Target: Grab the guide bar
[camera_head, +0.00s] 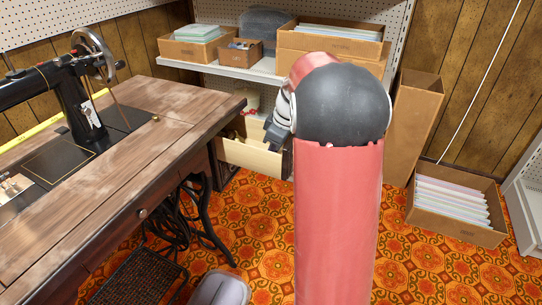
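I cannot pick out a guide bar with certainty. A black sewing machine (68,98) with a handwheel stands on the wooden treadle table (165,95) at left. An open cream drawer or box (248,157) shows beyond the table's right end, with small items inside too small to name. The dark end of my arm, seemingly my gripper (277,133), is above the right part of this drawer. My red arm hides much of it, and its fingers cannot be made out. I cannot see whether it holds or touches anything.
A shelf (230,69) with cardboard boxes stands at the back. A tall carton (414,120) and a low box of fabric or papers (453,220) are at right. A grey rounded object (220,288) and the treadle (140,284) are low in front.

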